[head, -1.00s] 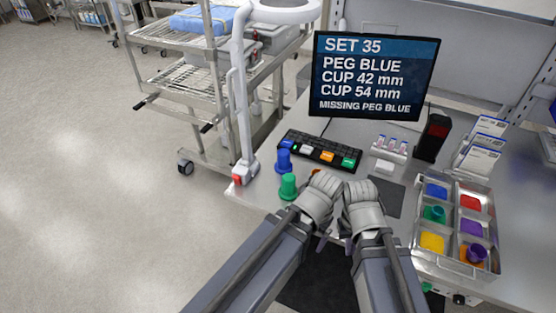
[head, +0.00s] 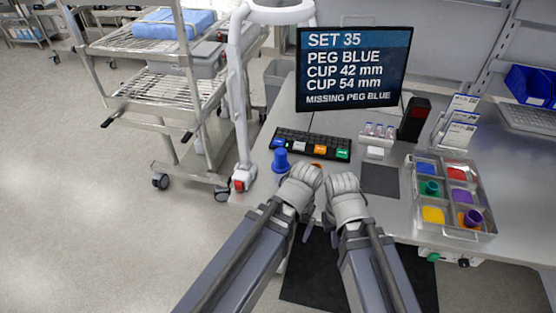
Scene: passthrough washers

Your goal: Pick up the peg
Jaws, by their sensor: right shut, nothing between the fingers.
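A blue peg-like piece (head: 279,160) with a wide base stands upright on the bench, left of the keyboard's front edge. My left gripper (head: 303,183) is just right of and in front of it, apart from it in the picture. Its fingers are hidden, so I cannot tell whether it is open. My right gripper (head: 345,190) is beside the left one, shut and empty. A small orange thing (head: 316,165) shows partly behind the grippers. The screen (head: 354,70) reads set 35, peg blue, cup 42 mm, cup 54 mm, missing peg blue.
A divided tray (head: 452,235) with coloured compartments and cups stands at the right. A keyboard (head: 290,144), a dark mat (head: 380,180), a black-and-red device (head: 414,120) and boxes (head: 459,132) lie behind. A white post (head: 236,110) and a wire cart (head: 165,90) stand left.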

